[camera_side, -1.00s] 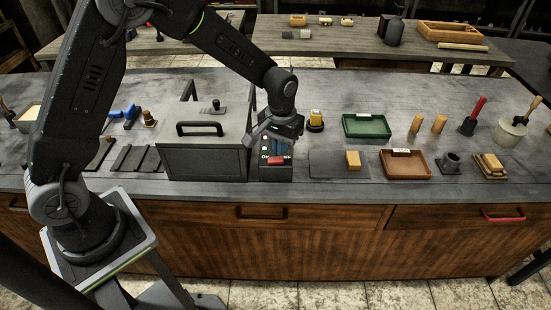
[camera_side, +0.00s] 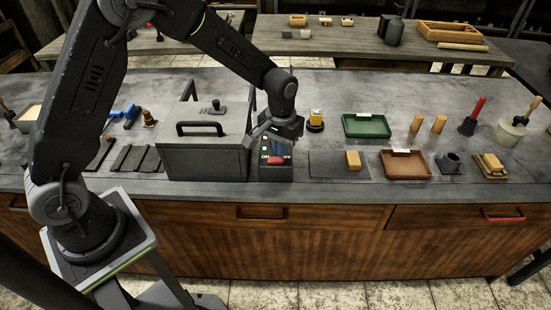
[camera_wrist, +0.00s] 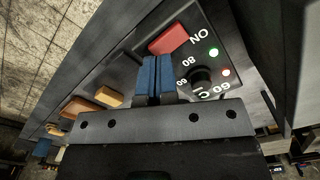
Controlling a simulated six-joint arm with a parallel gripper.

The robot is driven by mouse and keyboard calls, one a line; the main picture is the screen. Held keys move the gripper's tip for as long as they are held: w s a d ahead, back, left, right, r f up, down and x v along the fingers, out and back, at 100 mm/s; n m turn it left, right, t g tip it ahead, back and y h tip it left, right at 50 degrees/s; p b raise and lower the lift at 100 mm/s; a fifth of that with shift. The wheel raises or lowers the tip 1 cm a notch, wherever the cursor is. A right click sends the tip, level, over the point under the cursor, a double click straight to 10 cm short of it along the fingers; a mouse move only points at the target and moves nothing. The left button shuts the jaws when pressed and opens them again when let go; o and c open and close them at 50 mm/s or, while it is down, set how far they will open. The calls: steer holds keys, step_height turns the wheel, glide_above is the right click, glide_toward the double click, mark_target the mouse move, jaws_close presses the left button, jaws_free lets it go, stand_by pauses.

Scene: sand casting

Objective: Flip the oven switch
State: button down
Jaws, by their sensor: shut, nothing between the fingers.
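The oven (camera_side: 203,157) is a grey box with a black handle on top, left of my gripper in the side view. Its control panel (camera_side: 283,174) stands at its right side. The red switch (camera_side: 276,161) sits between the ON and OFF labels; it also shows in the wrist view (camera_wrist: 168,39), just beyond my fingertips. My gripper (camera_side: 278,151) points down at the panel. Its blue fingers (camera_wrist: 157,60) are together and empty, close to the switch. I cannot tell whether they touch it or which way it is tipped. The OFF end is hidden in the wrist view.
The panel has a black knob (camera_wrist: 200,78), a green light (camera_wrist: 213,52) and a red light (camera_wrist: 226,72). Right of it are a dark plate with a yellow block (camera_side: 353,160), a brown tray (camera_side: 406,176) and a green tray (camera_side: 366,134). Bare counter lies in front.

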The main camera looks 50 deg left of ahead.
steer(key=shift+f, duration=1.15)
stand_by(0.4)
steer(key=shift+r, duration=3.55)
steer(key=shift+r, duration=0.1)
steer(key=s+a+r+m+t, duration=0.1)
steer(key=s+a+r+t, duration=0.15)
steer(key=s+r, duration=0.9)
steer(key=s+r+m+t, duration=0.2)
steer(key=s+r+t, duration=0.1)
steer(key=s, duration=0.9)
steer(key=shift+s+a+r, duration=0.15)
steer(key=shift+r, duration=0.4)
